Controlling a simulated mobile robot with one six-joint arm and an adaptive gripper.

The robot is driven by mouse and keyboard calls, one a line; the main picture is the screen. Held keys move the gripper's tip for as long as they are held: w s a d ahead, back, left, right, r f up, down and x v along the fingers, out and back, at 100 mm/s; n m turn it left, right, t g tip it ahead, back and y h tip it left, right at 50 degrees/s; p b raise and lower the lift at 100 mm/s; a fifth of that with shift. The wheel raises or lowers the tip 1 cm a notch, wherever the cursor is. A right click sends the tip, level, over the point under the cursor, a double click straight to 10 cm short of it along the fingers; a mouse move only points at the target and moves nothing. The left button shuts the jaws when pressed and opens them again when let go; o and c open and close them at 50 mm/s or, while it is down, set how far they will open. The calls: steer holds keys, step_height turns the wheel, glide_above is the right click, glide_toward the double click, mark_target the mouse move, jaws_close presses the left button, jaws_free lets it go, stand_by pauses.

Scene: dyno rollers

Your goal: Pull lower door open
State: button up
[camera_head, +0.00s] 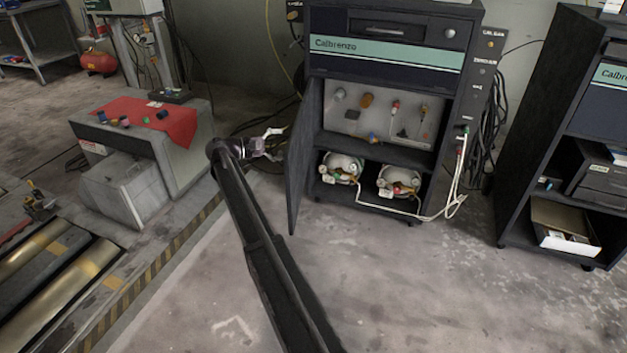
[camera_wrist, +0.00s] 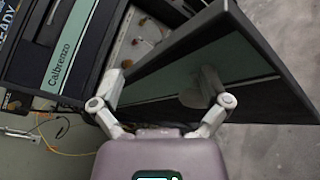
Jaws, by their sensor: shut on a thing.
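The dark lower door (camera_head: 301,160) of the Calbrenzo cabinet stands swung open at the cabinet's left side, showing the lower compartment. My gripper (camera_head: 278,143) is at the door's outer left side, around mid-height. In the wrist view, the door (camera_wrist: 255,55) is a dark framed panel with a greenish glossy face. There my gripper (camera_wrist: 168,88) has its two fingers spread apart at the door, shut on it. The exact contact and any handle are hidden.
The cabinet (camera_head: 395,77) holds hanging tools and two round gauges (camera_head: 341,168) on its lower shelf. A white hose (camera_head: 410,213) loops in front. A grey block with a red cloth (camera_head: 160,120) stands left. Another cabinet (camera_head: 545,120) stands right. The floor before the door is clear.

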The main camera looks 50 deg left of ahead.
step_height(320, 180, up, 2)
steer(key=shift+a+r+y+p, duration=0.1)
steer(key=shift+a+y+p, duration=0.05)
steer(key=shift+y+p, duration=0.35)
jaws_close()
steer(key=shift+a+r+y+p, duration=0.15)
steer(key=shift+a+y+p, duration=0.1)
steer(key=shift+y+p, duration=0.2)
steer(key=w+d+r+g+y+p, duration=0.25)
steer(key=w+d+p, duration=0.55)
steer(key=w, duration=0.6)
steer(key=d+f+m+g+y+b, duration=0.2)
steer(key=d+f+m+g+b, duration=0.25)
steer(key=d+f, duration=0.4)
steer(key=d+f+m+g+y+b, duration=0.25)
steer(key=d+f+g+b, duration=0.3)
steer(key=f, duration=0.55)
steer(key=s+f+m+g+y+b, duration=0.2)
steer(key=s+m+g+y+b, duration=0.3)
steer(key=s+b, duration=0.1)
steer(key=d+r+m+y+b, duration=0.4)
steer(key=r+m+y+b, duration=0.2)
steer(key=m+y+b, duration=0.1)
steer(key=shift+m+g+y, duration=0.45)
steer(key=shift+m+y, duration=0.35)
steer(key=shift+y, duration=0.15)
